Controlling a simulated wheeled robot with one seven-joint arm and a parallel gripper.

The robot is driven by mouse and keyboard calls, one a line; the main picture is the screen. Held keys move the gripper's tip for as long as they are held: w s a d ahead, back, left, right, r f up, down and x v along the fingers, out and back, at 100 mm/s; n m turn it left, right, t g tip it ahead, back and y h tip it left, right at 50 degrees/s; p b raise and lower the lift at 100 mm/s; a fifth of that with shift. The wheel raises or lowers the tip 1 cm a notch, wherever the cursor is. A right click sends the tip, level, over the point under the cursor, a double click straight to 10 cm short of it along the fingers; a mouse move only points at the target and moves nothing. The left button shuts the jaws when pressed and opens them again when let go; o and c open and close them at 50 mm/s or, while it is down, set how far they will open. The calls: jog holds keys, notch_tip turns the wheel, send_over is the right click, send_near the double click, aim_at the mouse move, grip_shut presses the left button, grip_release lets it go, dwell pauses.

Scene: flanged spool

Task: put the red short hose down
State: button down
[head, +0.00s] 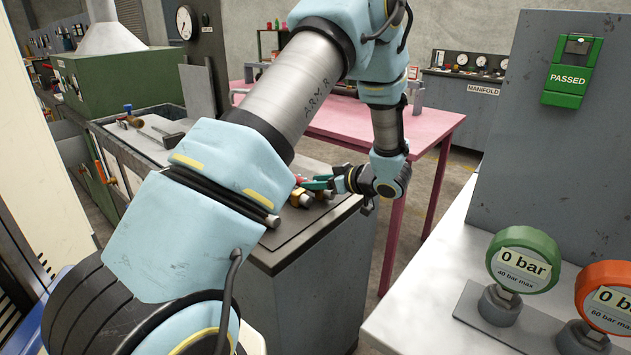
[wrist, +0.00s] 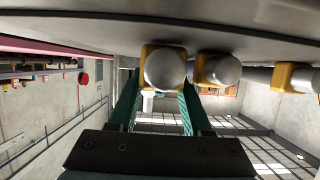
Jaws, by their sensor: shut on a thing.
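My gripper (head: 318,184) is at the right edge of the dark-topped bench (head: 300,238), its green fingers pointing left over it. A small red part (head: 298,179) shows at the fingertips and looks like the red short hose; my arm hides most of it. In the wrist view the green fingers (wrist: 158,108) stand on both sides of a grey rounded end with a yellow collar (wrist: 170,69). They are shut on it. The bench surface fills the top of that view, close to the held end. I cannot tell whether the hose touches the bench.
Other hose ends with yellow collars lie beside the held one, one close (wrist: 218,69) and one farther right (wrist: 292,78). A pink table (head: 430,125) stands behind. A pale counter with a green gauge (head: 523,260) and an orange gauge (head: 606,296) is at right.

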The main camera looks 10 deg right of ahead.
jog(key=c, duration=0.6)
grip_release()
